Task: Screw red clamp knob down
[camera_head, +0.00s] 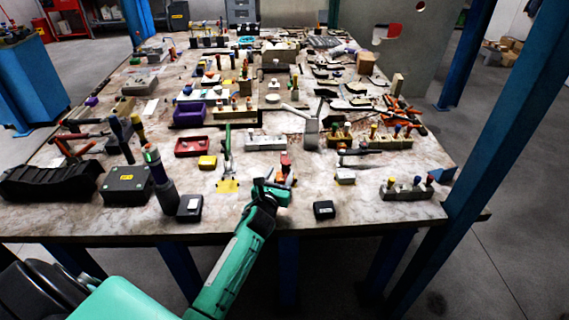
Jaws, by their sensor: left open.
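A small red knob (284,160) shows just beyond my left gripper, near the front middle of the table. It looks like the clamp knob, but its clamp is mostly hidden behind the gripper. My left arm comes in from the lower left, and its green forearm reaches over the table's front edge. My left gripper (276,181) is open around or just in front of the knob's lower part; I cannot tell whether it touches. My right gripper is not in view.
The worn table (330,215) is crowded with tools and fixtures. A small black box (324,210) sits right of the gripper and another black box (189,208) to its left. A grey block with several pegs (408,190) stands at the right. Blue posts (510,130) flank the table.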

